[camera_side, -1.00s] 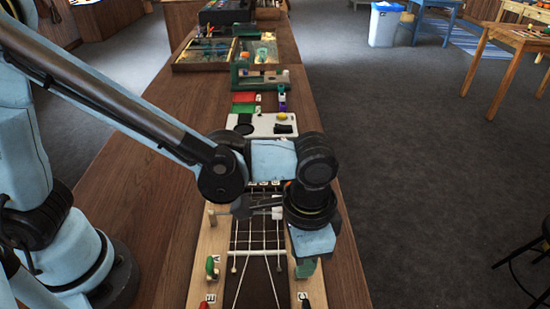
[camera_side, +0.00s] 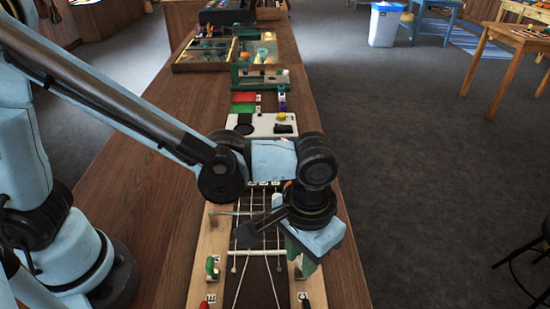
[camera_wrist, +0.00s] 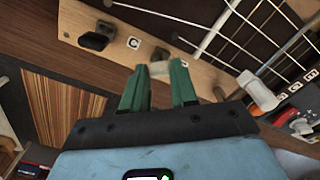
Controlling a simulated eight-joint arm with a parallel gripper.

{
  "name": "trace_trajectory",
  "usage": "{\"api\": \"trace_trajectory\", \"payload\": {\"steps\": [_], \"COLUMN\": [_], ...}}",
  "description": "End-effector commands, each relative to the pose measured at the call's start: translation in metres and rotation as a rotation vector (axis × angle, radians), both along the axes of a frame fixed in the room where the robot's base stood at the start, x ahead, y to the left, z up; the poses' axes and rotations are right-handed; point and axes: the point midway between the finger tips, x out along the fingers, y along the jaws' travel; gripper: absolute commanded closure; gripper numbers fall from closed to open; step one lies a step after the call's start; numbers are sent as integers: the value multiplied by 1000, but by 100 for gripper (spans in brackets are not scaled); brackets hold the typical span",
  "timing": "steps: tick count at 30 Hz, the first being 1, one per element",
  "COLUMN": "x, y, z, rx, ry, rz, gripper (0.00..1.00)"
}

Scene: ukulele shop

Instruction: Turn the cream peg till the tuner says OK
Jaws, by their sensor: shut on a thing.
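My gripper (camera_side: 305,265) is over the right edge of the wooden string board (camera_side: 205,245). In the wrist view its two green fingers (camera_wrist: 157,76) are closed around the cream peg (camera_wrist: 158,68), which shows as a small pale piece between their tips. The peg is hidden behind the gripper in the side view. Taut strings (camera_wrist: 232,38) run along the dark middle of the board. A small lit display (camera_wrist: 148,175) is cut off at the bottom of the wrist view, and its reading cannot be made out.
A black peg (camera_wrist: 95,39) stands near on the same rail. A white panel (camera_side: 262,125) and trays (camera_side: 205,67) lie farther along the bench.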

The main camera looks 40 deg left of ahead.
Motion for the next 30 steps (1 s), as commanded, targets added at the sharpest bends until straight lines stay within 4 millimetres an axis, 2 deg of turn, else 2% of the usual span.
{"api": "trace_trajectory", "payload": {"steps": [10, 11, 15, 25, 30], "x": [1, 1, 1, 0, 0], "y": [0, 0, 0, 0, 0], "z": [-1, -1, 0, 2, 15], "rx": [-1, -1, -1, 0, 0], "ry": [-3, -3, -2, -1, -1], "rz": [2, 1, 1, 0, 0], "gripper": [100, 68, 47, 47, 47]}}
